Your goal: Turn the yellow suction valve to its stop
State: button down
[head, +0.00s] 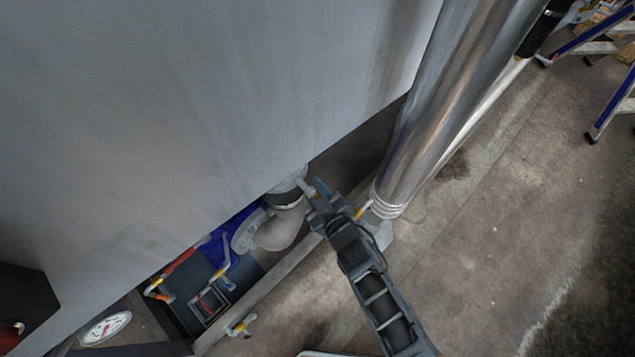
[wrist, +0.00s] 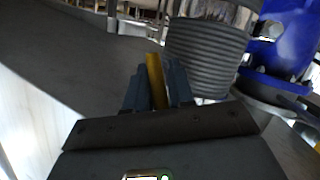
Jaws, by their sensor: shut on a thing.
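The yellow valve handle (wrist: 155,80) shows in the wrist view as a narrow upright bar between the two dark fingers. My gripper (wrist: 159,88) is shut on it, with a finger on each side. In the head view my gripper (head: 317,196) reaches in beside a grey pipe elbow under the large grey panel. There the fingers hide most of the held handle, and the valve body cannot be made out. How far the handle is turned cannot be told.
A ribbed grey hose (wrist: 205,55) and a blue machine (wrist: 287,40) stand close beyond the fingers. A shiny metal column (head: 440,110) rises right of my gripper. The large grey panel (head: 190,110) overhangs the left. Open concrete floor (head: 500,220) lies right.

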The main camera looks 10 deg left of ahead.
jog(key=shift+s+f, duration=0.1)
dwell(0.3)
jog(key=c, duration=1.4)
grip_release()
jog(key=shift+o, duration=0.2)
jog(key=p+v, duration=0.1)
jog(key=v, duration=0.6)
jog(key=shift+s+d+p, duration=0.15)
jog(key=shift+s+p, duration=0.15)
jog(key=shift+p, duration=0.1)
